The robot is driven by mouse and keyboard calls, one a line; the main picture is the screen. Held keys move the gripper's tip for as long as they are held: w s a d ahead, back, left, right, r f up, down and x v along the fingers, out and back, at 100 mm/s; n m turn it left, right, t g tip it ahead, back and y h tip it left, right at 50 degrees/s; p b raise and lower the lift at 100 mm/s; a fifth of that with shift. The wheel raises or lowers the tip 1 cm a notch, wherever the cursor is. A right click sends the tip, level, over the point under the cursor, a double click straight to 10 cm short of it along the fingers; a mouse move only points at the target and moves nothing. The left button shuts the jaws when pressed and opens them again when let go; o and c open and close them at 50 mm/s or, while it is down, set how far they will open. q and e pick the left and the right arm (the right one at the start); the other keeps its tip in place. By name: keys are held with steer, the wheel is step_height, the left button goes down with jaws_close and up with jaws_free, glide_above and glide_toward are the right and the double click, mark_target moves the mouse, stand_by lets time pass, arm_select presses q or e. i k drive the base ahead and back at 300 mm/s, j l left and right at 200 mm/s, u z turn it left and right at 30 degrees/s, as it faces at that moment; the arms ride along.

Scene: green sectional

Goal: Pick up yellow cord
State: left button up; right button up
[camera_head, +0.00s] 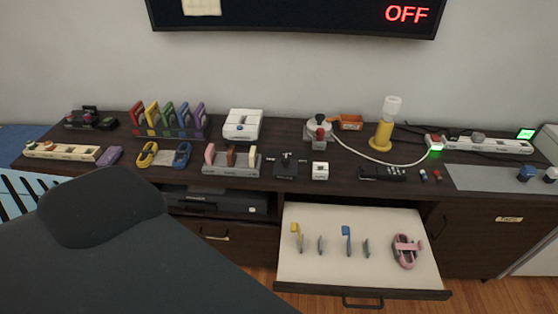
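A yellow looped item (147,154), which looks like a bundled cord, lies near the front edge of the dark cabinet top, left of centre. A similar blue looped item (182,154) lies just to its right, with a flat light piece between them. Another yellow loop-shaped item (153,116) stands in a rack behind, among red, green, blue and purple ones. I cannot tell for certain which yellow item is the cord. Neither of my grippers is in view.
A large dark grey padded shape (130,250) blocks the lower left. An open drawer (325,272) juts out, holding small tools and a pink coiled item (406,252).

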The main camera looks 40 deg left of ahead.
mark_target(148, 155)
steer(key=u, duration=1.7)
steer(key=i+j, duration=0.25)
steer(key=i, duration=0.15)
steer(key=i+j, duration=0.25)
steer(key=i, duration=0.2)
